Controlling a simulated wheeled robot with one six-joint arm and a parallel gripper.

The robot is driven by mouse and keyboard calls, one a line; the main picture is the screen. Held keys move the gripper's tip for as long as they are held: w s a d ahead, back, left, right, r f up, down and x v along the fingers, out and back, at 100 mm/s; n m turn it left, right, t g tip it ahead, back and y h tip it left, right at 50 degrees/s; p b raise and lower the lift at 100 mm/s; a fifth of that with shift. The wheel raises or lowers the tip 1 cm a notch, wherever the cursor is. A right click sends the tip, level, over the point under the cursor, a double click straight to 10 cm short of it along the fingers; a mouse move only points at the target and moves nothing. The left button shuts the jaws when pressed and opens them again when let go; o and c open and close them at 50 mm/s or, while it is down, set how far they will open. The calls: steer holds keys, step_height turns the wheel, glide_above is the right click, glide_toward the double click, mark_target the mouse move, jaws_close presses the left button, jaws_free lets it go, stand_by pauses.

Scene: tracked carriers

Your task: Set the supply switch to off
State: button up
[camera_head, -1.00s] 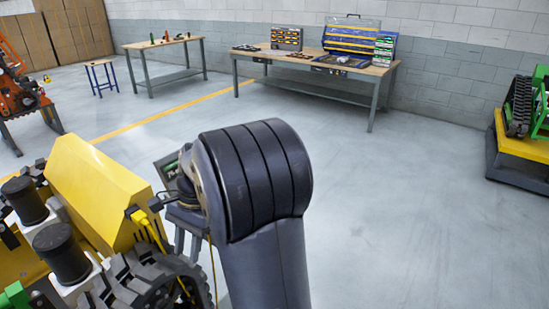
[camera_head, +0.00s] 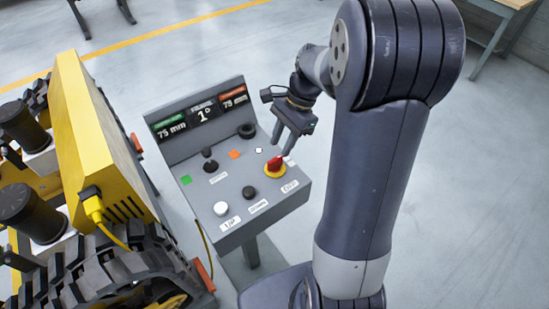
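The control panel (camera_head: 178,160) is a grey sloped console on a post. A red rotary switch (camera_head: 275,165) on a yellow disc sits at its right side, and I take it as the supply switch. A small white label lies below it, its text too small to read surely. My gripper (camera_head: 283,148) points down just above and behind the red switch. Its two fingers look apart with nothing between them. I cannot tell whether a fingertip touches the switch.
The panel also has a white button (camera_head: 221,208), black knobs, a green square and a display reading 75 mm, 1° and 75 mm. A yellow tracked carrier (camera_head: 90,140) stands close at the left. Open floor lies behind.

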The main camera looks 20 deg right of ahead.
mark_target(275, 159)
steer(key=x, duration=0.6)
steer(key=shift+f, duration=0.2)
jaws_close()
